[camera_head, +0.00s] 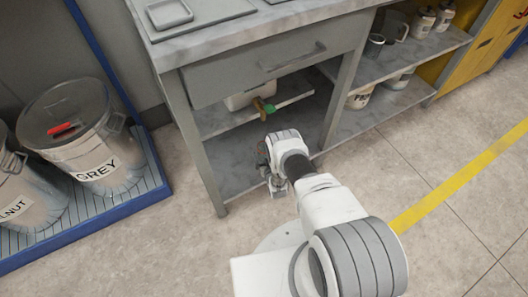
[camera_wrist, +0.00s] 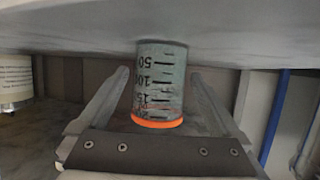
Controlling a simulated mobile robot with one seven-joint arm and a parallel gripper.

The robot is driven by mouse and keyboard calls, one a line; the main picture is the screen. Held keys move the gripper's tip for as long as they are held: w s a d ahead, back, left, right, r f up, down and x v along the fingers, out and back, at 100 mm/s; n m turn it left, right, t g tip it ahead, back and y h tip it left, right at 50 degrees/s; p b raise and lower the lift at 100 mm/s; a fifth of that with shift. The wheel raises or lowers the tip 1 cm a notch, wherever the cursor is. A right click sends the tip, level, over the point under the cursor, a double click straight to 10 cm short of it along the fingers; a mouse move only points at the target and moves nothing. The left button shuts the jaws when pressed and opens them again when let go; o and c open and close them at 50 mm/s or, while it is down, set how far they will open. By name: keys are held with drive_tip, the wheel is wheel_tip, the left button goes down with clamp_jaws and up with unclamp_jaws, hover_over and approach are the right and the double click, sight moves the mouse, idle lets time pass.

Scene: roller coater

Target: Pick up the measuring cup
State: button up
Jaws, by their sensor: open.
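The measuring cup (camera_wrist: 161,82) is a grey-green translucent cylinder with dark volume marks and an orange rim. In the wrist view it is in the middle, against the pale shelf surface (camera_wrist: 80,38) at the top of that picture. My gripper (camera_wrist: 160,76) is open, with one finger on each side of the cup. A gap shows between each finger and the cup. In the head view my gripper (camera_head: 277,183) is low at the front of the workbench's lower shelf (camera_head: 238,172). I cannot make out the cup there; my arm and gripper cover that area.
The workbench drawer (camera_head: 275,65) and a middle shelf (camera_head: 225,122) are above my gripper. A bench leg (camera_head: 198,150) stands to the left. A white bucket (camera_wrist: 14,80) shows left in the wrist view. Labelled bins (camera_head: 88,150) stand on a blue-edged rack at left.

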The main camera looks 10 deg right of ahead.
drive_tip(key=c, duration=1.5)
drive_tip(key=shift+r, duration=0.35)
